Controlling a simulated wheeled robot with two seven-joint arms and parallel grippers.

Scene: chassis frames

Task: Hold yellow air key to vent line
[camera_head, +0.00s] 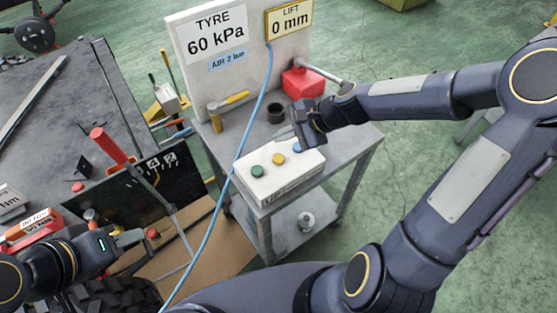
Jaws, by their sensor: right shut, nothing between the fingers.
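The yellow air key (279,160) is the middle of three round keys on a white box on the grey cart. A green key (257,171) is to its left and a blue key (297,147) to its right, partly behind my right gripper. My right gripper (283,135) is shut and empty, just above the back of the box. It appears apart from the yellow key. The panel display (216,36) reads TYRE 60 kPa.
A blue hose (238,150) runs from the LIFT 0 mm sign (290,19) down past the box's left side. A yellow-handled tool (232,97), a black cup (276,112) and a red block (302,83) stand behind the box. A dark workbench (60,115) is at left.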

